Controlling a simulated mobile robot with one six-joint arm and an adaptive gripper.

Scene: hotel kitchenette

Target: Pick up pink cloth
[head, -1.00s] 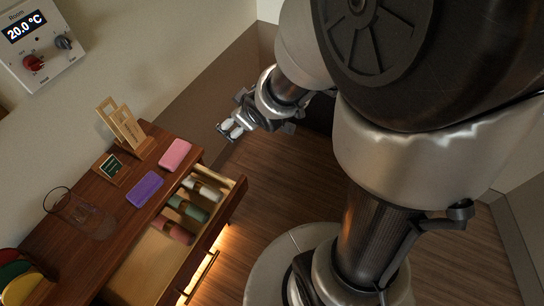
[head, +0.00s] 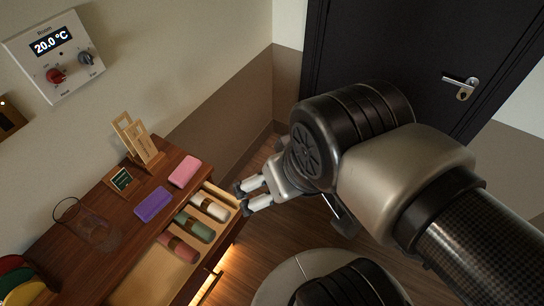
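The pink cloth (head: 185,171) is a flat folded rectangle on the wooden counter top (head: 171,158), near its far right corner. A purple folded cloth (head: 152,204) lies in front of it to the left. My gripper (head: 240,199) is to the right of the pink cloth, just beyond the edge of the open drawer, apart from the cloth. Its two fingers are spread with a gap between them and hold nothing.
The open drawer (head: 133,280) below holds rolled white (head: 210,207), green (head: 195,227) and pinkish-red (head: 178,247) items. A wooden stand (head: 139,143), small sign (head: 121,179) and glass vessel (head: 88,222) stand on the counter. A thermostat panel (head: 55,57) is on the wall.

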